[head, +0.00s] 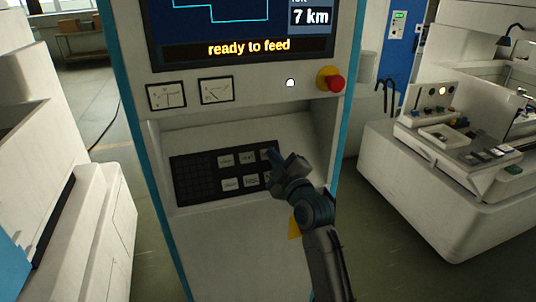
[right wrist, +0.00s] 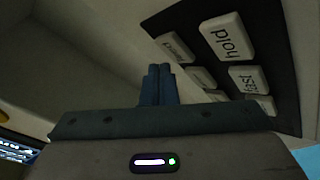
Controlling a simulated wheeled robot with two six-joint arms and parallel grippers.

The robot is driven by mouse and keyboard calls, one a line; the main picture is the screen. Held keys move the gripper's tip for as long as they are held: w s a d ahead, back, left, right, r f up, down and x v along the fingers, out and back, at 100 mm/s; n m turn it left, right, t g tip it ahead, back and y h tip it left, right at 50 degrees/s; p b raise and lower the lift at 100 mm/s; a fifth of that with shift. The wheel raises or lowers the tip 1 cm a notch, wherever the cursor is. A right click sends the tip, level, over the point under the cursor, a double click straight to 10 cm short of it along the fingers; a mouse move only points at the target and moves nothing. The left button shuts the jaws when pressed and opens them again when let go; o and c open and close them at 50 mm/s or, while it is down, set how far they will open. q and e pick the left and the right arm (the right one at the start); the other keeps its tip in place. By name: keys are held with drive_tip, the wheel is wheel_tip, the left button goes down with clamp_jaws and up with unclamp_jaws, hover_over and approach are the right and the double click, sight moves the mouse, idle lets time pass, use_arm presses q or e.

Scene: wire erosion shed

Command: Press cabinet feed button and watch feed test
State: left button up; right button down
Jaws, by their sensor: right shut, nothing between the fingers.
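The cabinet (head: 235,125) stands in the middle of the head view. Its screen (head: 222,22) reads "ready to feed" and "7 km". A dark keypad (head: 194,180) with several white buttons sits in a recess below. My right gripper (head: 276,158) is shut and empty, in front of the keypad's right end, and covers part of its buttons. In the right wrist view the shut fingers (right wrist: 158,70) point up beside the keypad. A button marked "hold" (right wrist: 228,37) shows there, and a partly hidden one ends in "est" (right wrist: 248,80). I cannot make out a feed label or any contact. My left gripper is not in view.
A red emergency knob (head: 335,84) on a yellow base and a small white round light or button (head: 290,83) sit above the recess. Two gauges (head: 166,96) are at the left. A white machine (head: 440,190) with controls stands at the right. Another pale machine (head: 95,220) stands left.

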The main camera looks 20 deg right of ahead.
drive_tip(key=shift+f, duration=0.1)
drive_tip(key=shift+w+f+b, duration=0.15)
drive_tip(key=shift+w+b, duration=0.2)
drive_tip(key=shift+w+f+b, duration=0.25)
drive_tip(key=shift+w+b, duration=0.05)
drive_tip(key=shift+b, duration=0.05)
idle(0.5)
idle(0.4)
drive_tip(key=shift+s+r+p, duration=0.45)
drive_tip(key=shift+s+r, duration=0.05)
drive_tip(key=shift+s, duration=0.2)
drive_tip(key=s+r+p, duration=0.1)
drive_tip(key=s, duration=0.1)
drive_tip(key=s+r+p, duration=0.1)
drive_tip(key=s+r, duration=0.1)
drive_tip(key=shift+d+p, duration=0.1)
drive_tip(key=shift+p, duration=0.3)
